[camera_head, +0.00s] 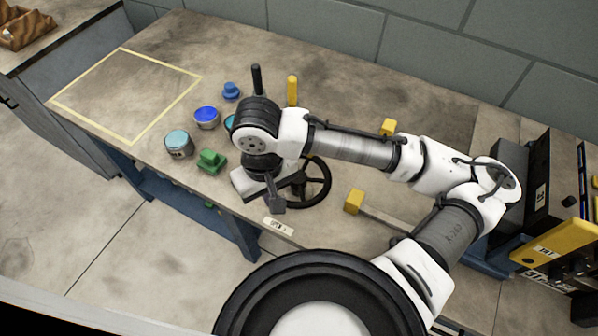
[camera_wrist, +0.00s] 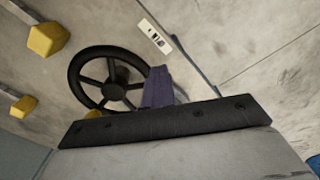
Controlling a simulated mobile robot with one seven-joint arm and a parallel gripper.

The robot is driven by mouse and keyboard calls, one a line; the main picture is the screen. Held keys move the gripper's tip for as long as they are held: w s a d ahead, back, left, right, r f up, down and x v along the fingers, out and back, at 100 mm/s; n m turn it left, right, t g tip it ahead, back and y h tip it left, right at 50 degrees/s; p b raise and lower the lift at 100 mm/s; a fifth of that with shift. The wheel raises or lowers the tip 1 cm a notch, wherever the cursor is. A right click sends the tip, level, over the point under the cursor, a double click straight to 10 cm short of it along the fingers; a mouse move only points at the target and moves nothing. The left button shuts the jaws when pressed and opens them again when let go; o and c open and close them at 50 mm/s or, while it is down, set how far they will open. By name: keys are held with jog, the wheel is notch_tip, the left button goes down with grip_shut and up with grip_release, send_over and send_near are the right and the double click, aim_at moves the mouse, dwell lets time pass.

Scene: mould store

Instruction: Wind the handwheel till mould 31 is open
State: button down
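The black spoked handwheel (camera_head: 325,190) lies on the bench below my forearm; the arm hides part of it. It also shows in the wrist view (camera_wrist: 112,52). My gripper (camera_head: 275,204) points down at the wheel's left side. In the wrist view, a dark purple-grey finger (camera_wrist: 158,88) stands at the wheel's right rim and overlaps it; I cannot tell whether it touches. The gap between the fingers is hidden. A small white label (camera_head: 277,226), seemingly reading OPEN, lies beside the wheel. I cannot clearly identify mould 31.
Yellow-ended bars (camera_head: 354,200) reach across the bench right of the wheel. Dark units with yellow plates (camera_head: 555,243) stand far right; their lettering is unclear. Paint-like pots (camera_head: 179,146), a green block (camera_head: 211,160) and upright black (camera_head: 257,78) and yellow (camera_head: 293,90) handles stand left and behind.

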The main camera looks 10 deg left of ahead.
jog(key=s+a+p, duration=0.1)
jog(key=a+p, duration=0.1)
jog(key=a, duration=0.4)
jog(key=shift+s+a, duration=0.15)
jog(key=shift+s, duration=0.1)
jog(key=c, duration=1)
grip_release()
jog(key=shift+r, duration=0.15)
notch_tip(320, 180, up, 9)
jog(key=p, duration=0.8)
